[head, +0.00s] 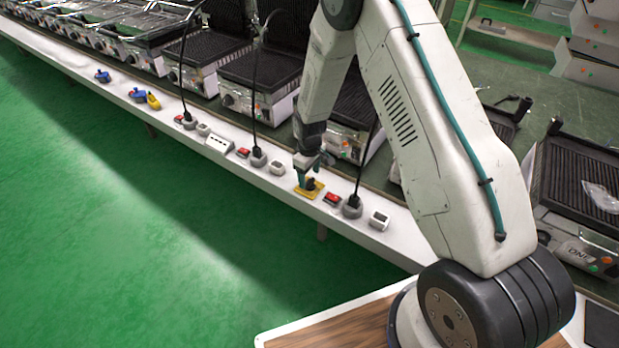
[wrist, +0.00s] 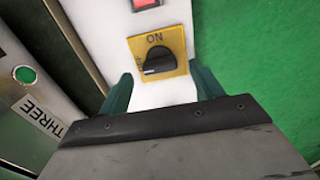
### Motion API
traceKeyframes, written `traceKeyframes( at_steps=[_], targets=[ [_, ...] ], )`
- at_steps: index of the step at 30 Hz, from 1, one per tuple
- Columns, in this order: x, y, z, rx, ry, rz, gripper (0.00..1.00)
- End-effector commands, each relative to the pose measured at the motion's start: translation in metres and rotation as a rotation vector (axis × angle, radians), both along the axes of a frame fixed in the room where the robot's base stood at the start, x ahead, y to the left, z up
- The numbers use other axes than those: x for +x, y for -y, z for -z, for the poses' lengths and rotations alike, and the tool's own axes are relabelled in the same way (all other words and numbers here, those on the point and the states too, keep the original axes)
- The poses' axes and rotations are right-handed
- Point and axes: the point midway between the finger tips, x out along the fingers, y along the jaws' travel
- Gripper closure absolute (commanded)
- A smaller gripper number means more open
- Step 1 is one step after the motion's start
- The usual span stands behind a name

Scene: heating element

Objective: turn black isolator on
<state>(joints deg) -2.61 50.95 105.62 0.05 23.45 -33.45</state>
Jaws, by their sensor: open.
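The black isolator (wrist: 158,61) is a black rotary knob on a yellow square plate marked ON, on a white surface. In the wrist view its pointer end is turned to the left, not up at the ON label. In the head view the yellow plate (head: 309,190) sits on the white bench edge under my gripper (head: 312,176). My gripper is open, and its two green fingers show in the wrist view (wrist: 160,92) to either side below the knob. The fingers do not grip the knob; whether they touch the plate I cannot tell.
A red switch (head: 332,198) and a grey socket with a black plug (head: 352,206) lie to the right of the plate. A small white box (head: 278,168) is to its left. Contact grills (head: 350,120) stand behind. The green floor (head: 150,220) in front is clear.

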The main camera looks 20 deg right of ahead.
Motion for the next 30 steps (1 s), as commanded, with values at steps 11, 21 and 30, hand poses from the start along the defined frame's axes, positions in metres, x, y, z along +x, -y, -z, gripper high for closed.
traceKeyframes(
  at_steps=[11,21,30],
  targets=[
    [0.001,0.000,0.019,0.000,0.001,0.000,0.35],
    [0.000,0.000,0.019,0.000,0.001,0.000,0.79],
    [0.000,0.000,0.019,0.001,0.001,0.039,0.79]
  ],
)
